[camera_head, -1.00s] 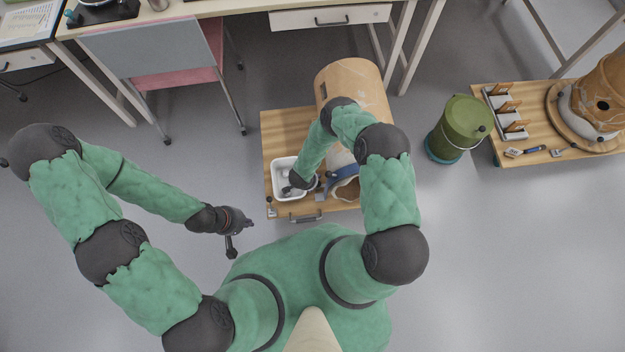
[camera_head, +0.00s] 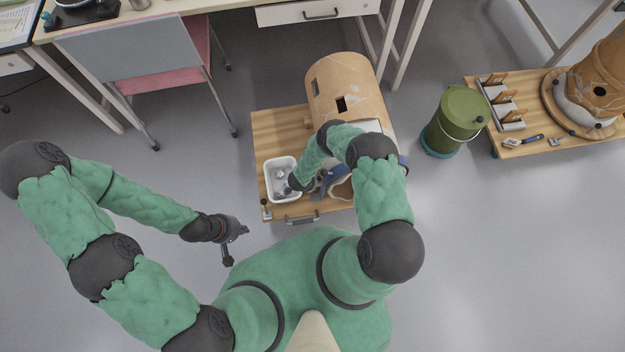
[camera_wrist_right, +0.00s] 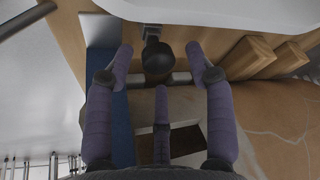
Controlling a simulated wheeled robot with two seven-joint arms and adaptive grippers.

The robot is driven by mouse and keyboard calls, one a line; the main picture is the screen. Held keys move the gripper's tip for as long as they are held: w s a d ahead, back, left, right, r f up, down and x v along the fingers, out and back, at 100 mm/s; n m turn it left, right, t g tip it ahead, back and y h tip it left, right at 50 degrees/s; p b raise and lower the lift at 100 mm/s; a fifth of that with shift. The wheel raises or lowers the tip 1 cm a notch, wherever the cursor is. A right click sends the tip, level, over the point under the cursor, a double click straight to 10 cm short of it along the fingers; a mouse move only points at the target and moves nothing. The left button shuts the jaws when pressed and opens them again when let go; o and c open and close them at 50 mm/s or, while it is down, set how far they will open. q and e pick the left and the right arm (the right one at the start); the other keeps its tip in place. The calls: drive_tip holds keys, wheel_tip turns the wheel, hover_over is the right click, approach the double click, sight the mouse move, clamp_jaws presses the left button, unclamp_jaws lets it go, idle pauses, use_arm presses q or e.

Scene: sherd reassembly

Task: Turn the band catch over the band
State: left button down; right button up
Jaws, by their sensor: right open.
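My right gripper (camera_wrist_right: 165,75) is open in the right wrist view, its purple fingers spread around a dark round knob (camera_wrist_right: 157,56) on a grey stem, which looks like the band catch. I cannot tell whether any finger touches it. A blue band (camera_wrist_right: 122,125) runs behind the left finger, beside the knob rather than under it. In the head view the right gripper (camera_head: 301,186) is low over the wooden board beside a blue strip (camera_head: 325,183); my forearm hides much there. My left gripper (camera_head: 238,243) is empty, its fingers apart, left of the board.
A large brown vessel (camera_head: 350,80) with a dark square opening lies on the wooden board (camera_head: 275,125). A white tub (camera_head: 271,180) with pieces stands at its left. A green bucket (camera_head: 455,120) and a second board (camera_head: 530,143) are to the right.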

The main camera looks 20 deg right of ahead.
drive_tip(key=shift+w+d+f, duration=0.1)
drive_tip(key=shift+d+f, duration=0.05)
drive_tip(key=shift+f, duration=0.25)
drive_tip(key=c, duration=0.9)
drive_tip(key=shift+w+r, duration=0.1)
drive_tip(key=shift+c, duration=0.9)
